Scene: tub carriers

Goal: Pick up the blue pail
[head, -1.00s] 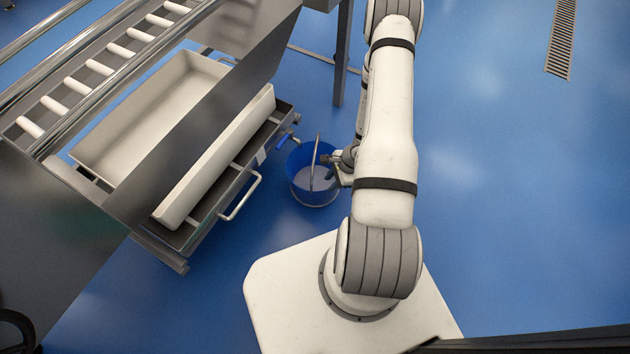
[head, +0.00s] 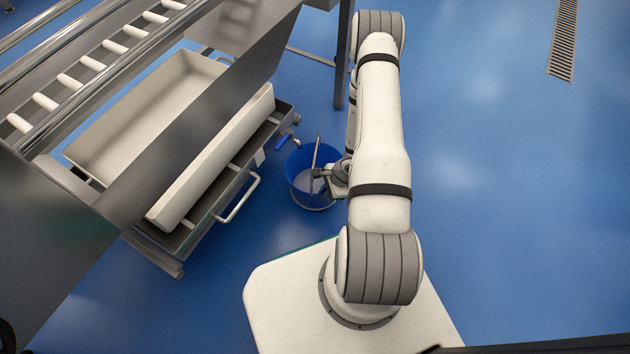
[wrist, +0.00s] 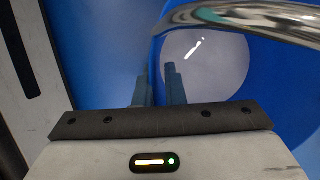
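The blue pail (head: 297,170) stands on the blue floor just left of my arm, beside the steel cart. Its metal handle (head: 315,153) stands up across the opening, and a pale grey round area shows inside. My gripper (head: 318,172) is at the handle in the head view, where its fingers are too small to read. The pail's blue inside (wrist: 268,80) lies beyond.
A steel cart (head: 226,190) with a white tub (head: 215,160) on it stands left of the pail, with a looped handle (head: 240,198). A roller conveyor (head: 70,82) runs above it. A steel leg (head: 342,60) stands behind the pail. The floor to the right is clear.

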